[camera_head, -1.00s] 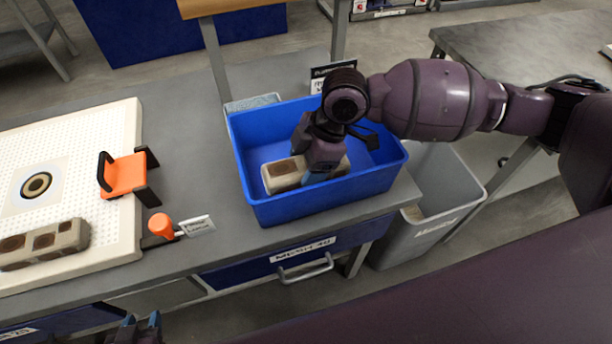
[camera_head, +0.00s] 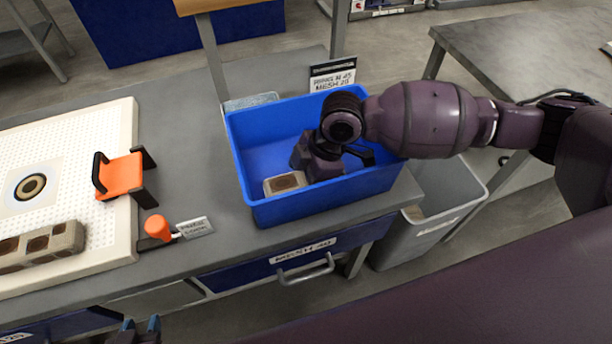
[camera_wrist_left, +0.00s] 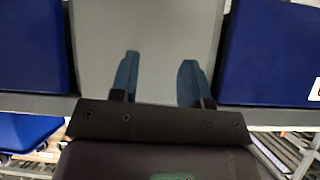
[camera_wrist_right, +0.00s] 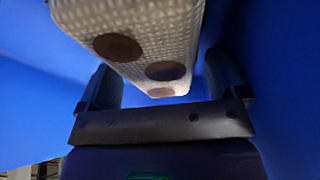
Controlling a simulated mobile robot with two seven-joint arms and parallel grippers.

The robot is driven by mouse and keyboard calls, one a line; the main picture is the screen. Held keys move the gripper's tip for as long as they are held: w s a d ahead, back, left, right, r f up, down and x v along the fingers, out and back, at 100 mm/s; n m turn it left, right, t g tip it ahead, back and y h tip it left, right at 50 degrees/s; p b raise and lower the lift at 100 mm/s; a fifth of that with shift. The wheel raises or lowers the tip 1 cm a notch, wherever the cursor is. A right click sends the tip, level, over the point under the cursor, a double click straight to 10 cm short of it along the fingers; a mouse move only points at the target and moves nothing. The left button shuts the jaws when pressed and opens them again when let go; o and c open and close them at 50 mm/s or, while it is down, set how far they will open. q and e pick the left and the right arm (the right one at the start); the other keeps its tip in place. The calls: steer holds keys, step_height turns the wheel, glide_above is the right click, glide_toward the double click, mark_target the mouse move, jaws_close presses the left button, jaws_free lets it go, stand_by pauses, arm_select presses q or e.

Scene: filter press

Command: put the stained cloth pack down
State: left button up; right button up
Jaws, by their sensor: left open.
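The stained cloth pack (camera_head: 285,184), a pale woven block with brown round stains, is inside the blue bin (camera_head: 300,206), near its front wall. My right gripper (camera_head: 318,172) is down in the bin over the pack's right part and hides it. In the right wrist view the pack (camera_wrist_right: 135,40) runs between and beyond the fingers, which stand wide apart with gaps beside its near end. I cannot tell whether it lies flat on the bin floor. My left gripper (camera_head: 141,326) is open and empty at the bottom edge; its fingers also show in the left wrist view (camera_wrist_left: 157,82).
A similar spotted pack (camera_head: 42,246) lies on the white perforated board (camera_head: 80,150) at left, with an orange-black handle (camera_head: 122,176). An orange knob (camera_head: 158,227) stands beside the bin. A grey bin (camera_head: 440,195) stands right of the bench.

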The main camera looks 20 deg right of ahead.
steer(key=p+v, duration=0.2)
steer(key=v, duration=1)
steer(key=shift+s+r, duration=0.1)
stand_by(0.4)
